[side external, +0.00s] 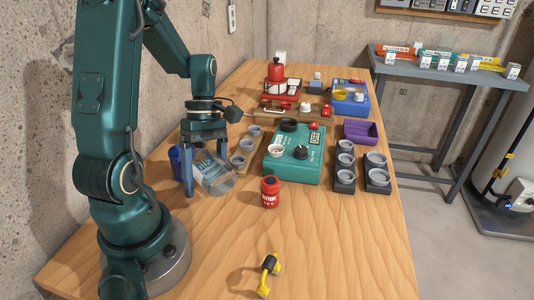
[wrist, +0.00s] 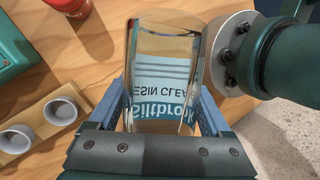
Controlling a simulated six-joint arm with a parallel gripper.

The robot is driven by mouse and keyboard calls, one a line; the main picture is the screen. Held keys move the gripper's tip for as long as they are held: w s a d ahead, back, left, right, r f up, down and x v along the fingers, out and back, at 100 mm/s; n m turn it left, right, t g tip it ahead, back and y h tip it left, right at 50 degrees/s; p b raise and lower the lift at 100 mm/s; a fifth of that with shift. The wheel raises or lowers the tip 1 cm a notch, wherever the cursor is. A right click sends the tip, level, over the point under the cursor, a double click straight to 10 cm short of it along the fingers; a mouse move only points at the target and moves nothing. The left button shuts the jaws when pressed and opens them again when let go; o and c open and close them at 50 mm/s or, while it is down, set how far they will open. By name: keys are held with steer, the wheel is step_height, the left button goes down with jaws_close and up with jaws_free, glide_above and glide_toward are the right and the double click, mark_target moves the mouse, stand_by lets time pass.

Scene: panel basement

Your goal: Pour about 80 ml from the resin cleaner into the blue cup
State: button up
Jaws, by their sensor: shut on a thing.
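The resin cleaner (side external: 214,174) is a clear container with a pale blue and white label. It is tilted well over between my gripper's fingers (side external: 209,170), and its clear end points toward the lower right in the side view. In the wrist view the resin cleaner (wrist: 163,75) lies between the blue-grey fingers (wrist: 165,105), and part of its label reads "Siltbrook". My gripper is shut on it. The blue cup (side external: 175,161) stands on the table just left of the gripper in the side view, partly hidden by a finger. Its inside cannot be seen. The liquid level is unclear.
A red jar (side external: 270,192) stands right of the container, with a teal device (side external: 294,160) behind it. A wooden rack (side external: 243,163) with grey cups is close by. A yellow-and-black tool (side external: 268,275) lies in front. The table's right front is clear.

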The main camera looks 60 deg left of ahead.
steer(key=shift+d+h+p, duration=0.2)
steer(key=shift+h+p, duration=0.2)
steer(key=shift+h, duration=0.1)
stand_by(0.8)
steer(key=shift+r+h+p, duration=0.5)
steer(key=shift+r+p, duration=0.1)
steer(key=shift+p, duration=0.25)
stand_by(1.7)
steer(key=shift+w+f+y, duration=0.1)
steer(key=shift+f+y, duration=0.5)
steer(key=shift+y, duration=0.2)
steer(key=shift+a+y, duration=0.1)
steer(key=shift+y, duration=0.5)
steer(key=shift+f+y, duration=0.8)
steer(key=shift+f, duration=0.1)
steer(key=shift+b, duration=0.3)
